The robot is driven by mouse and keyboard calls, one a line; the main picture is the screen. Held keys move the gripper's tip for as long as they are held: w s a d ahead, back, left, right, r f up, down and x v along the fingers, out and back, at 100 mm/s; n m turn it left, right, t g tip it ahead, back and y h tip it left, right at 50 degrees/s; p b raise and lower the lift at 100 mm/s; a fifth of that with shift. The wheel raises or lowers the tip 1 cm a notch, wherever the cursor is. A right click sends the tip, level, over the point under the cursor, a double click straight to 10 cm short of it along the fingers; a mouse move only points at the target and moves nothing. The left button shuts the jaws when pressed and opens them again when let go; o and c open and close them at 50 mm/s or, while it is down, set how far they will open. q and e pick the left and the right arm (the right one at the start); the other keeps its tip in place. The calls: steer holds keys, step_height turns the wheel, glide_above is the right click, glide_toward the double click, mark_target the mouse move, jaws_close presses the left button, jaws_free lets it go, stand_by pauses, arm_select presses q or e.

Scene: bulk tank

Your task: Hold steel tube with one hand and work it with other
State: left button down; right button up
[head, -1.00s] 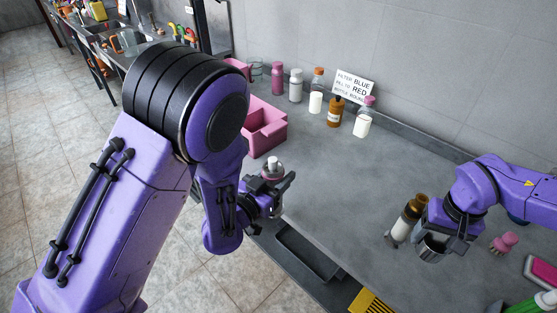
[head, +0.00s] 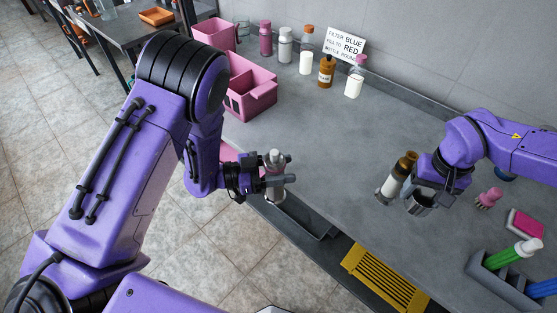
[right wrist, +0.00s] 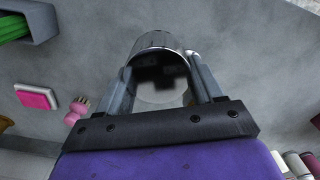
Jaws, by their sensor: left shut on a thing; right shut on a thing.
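My left gripper (head: 277,178) is shut on a slim grey metallic tube (head: 274,190) with a pale top, held roughly upright at the bench's front edge. My right gripper (head: 432,190) is shut on a shiny steel cylinder (head: 419,205) low over the bench at the right. In the right wrist view this cylinder (right wrist: 160,42) sits between the two fingers, with a dark round opening or end facing the camera. The tube and the cylinder are well apart. Fingers partly cover both.
A pink bin (head: 250,100), several bottles and a sign (head: 345,43) line the back. A pink brush (head: 489,197), pink pad (head: 525,224) and grey holder (head: 497,284) lie right. The bench middle is clear.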

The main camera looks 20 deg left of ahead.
stand_by(0.3)
steer(key=shift+w+a+r, duration=0.2)
steer(key=shift+a+r, duration=0.05)
steer(key=shift+r, duration=0.05)
steer(key=s+a+r+m, duration=0.1)
steer(key=a+r+m, duration=0.2)
steer(key=a+m, duration=0.4)
steer(key=s+a+r+m, duration=0.1)
steer(key=a+r+m, duration=0.3)
steer(key=a, duration=1)
steer(key=s+a+r+m, duration=0.1)
steer(key=a+r+m, duration=0.3)
steer(key=a+m, duration=0.6)
steer(key=shift+s+a, duration=0.25)
steer(key=shift+a, duration=0.6)
steer(key=shift+s+a+r+m, duration=0.1)
steer(key=shift+a+m, duration=0.05)
steer(key=shift+m, duration=0.15)
steer(key=shift+f, duration=2.05)
